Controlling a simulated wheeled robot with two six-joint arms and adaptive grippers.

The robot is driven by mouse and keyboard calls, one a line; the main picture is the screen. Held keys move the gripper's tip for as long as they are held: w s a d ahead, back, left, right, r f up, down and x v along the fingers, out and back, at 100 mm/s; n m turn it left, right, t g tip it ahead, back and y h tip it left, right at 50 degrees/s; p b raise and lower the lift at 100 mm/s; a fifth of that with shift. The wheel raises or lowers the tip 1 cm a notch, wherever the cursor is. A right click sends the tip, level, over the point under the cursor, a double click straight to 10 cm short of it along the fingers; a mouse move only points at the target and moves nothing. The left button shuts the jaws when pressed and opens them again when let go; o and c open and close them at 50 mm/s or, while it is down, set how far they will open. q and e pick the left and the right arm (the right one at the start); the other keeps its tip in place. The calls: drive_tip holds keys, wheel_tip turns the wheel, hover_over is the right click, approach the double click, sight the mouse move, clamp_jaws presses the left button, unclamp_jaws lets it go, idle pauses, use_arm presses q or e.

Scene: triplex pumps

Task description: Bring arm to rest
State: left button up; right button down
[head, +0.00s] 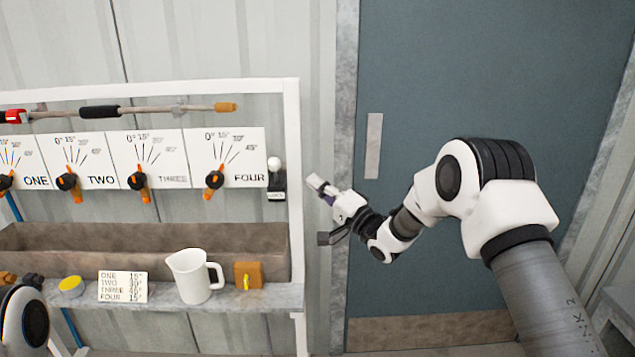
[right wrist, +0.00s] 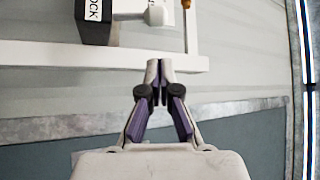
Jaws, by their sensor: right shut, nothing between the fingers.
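My right arm reaches in from the right of the head view, in front of the blue-grey door. Its gripper (head: 320,187) points left toward the rack's white right post and is apart from the lock lever. In the right wrist view the gripper's fingertips (right wrist: 160,70) are together with nothing between them. The dark lock box (head: 276,185) with its white ball knob (head: 274,163) sits just left of the post. The lock box also shows at the top of the right wrist view (right wrist: 95,22). Part of my left arm shows at the lower left; its gripper is not visible.
Several orange-and-black valve handles (head: 214,180) sit on the white dial panels. A shelf (head: 255,300) holds a white jug (head: 193,276), a settings card (head: 122,286), a yellow-topped round item (head: 71,286) and an orange block (head: 248,275). The door (head: 430,80) has a metal plate.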

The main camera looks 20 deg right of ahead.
drive_tip(key=shift+w+a+f, duration=0.1)
drive_tip(key=shift+w+a, duration=0.1)
drive_tip(key=s+a+f+m+g+h, duration=0.1)
drive_tip(key=s+f, duration=0.1)
drive_tip(key=f, duration=0.6)
drive_tip(key=s+a+f+m+g+h, duration=0.2)
drive_tip(key=s+f, duration=0.1)
drive_tip(key=f, duration=0.6)
drive_tip(key=s+d+f+g+h, duration=0.1)
drive_tip(key=s+f+g+h, duration=0.35)
drive_tip(key=s+f, duration=1.15)
drive_tip(key=s+d+f+n+g+h, duration=0.1)
drive_tip(key=s+f+n+g, duration=0.1)
drive_tip(key=s, duration=0.7)
drive_tip(key=s+d+f+n+g+h, duration=0.1)
drive_tip(key=s+n+g, duration=0.4)
drive_tip(key=s, duration=0.5)
drive_tip(key=s+d+f+n+g+h+p, duration=0.1)
drive_tip(key=s+d+f+n+g, duration=0.2)
drive_tip(key=s, duration=0.7)
drive_tip(key=shift+s+f+n+g+h, duration=0.15)
drive_tip(key=shift+f+n+g+h, duration=0.35)
drive_tip(key=shift+f, duration=0.4)
